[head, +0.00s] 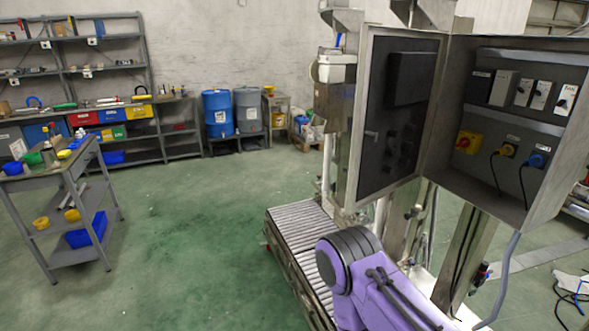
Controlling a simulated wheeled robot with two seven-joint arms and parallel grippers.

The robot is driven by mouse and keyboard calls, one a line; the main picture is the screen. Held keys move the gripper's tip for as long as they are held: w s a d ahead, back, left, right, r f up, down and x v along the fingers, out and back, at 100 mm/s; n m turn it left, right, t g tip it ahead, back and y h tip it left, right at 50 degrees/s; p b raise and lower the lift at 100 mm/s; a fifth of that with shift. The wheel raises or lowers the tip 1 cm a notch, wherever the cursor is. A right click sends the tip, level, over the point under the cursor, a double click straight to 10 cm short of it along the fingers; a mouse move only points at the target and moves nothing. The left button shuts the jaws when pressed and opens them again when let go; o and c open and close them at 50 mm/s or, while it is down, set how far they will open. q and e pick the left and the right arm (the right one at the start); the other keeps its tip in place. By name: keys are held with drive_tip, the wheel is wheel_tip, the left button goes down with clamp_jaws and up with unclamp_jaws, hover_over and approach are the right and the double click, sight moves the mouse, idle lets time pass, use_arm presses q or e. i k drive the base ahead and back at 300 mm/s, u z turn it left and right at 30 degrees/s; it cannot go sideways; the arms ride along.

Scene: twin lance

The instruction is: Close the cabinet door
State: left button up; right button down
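An open grey metal electrical cabinet (508,182) stands at the right in the head view. Switches and plug sockets line its inside, with cables hanging from some of them. Its door (352,200) is swung open to the left, with the dark inner face towards me. A purple and black part of one of my arms shows at the bottom, below the door and apart from it in the picture. Neither of my grippers is visible.
A roller conveyor (302,217) runs below the door. A grey work cart (78,163) stands at the left. Shelving (150,133) and blue (217,117) and grey (248,115) barrels line the back wall. The green floor between is clear.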

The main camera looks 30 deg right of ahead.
sight(400, 71)
drive_tip(key=u, duration=0.1)
drive_tip(key=i, duration=0.85)
drive_tip(key=z, duration=0.85)
drive_tip(key=i, duration=0.55)
drive_tip(key=z, duration=0.65)
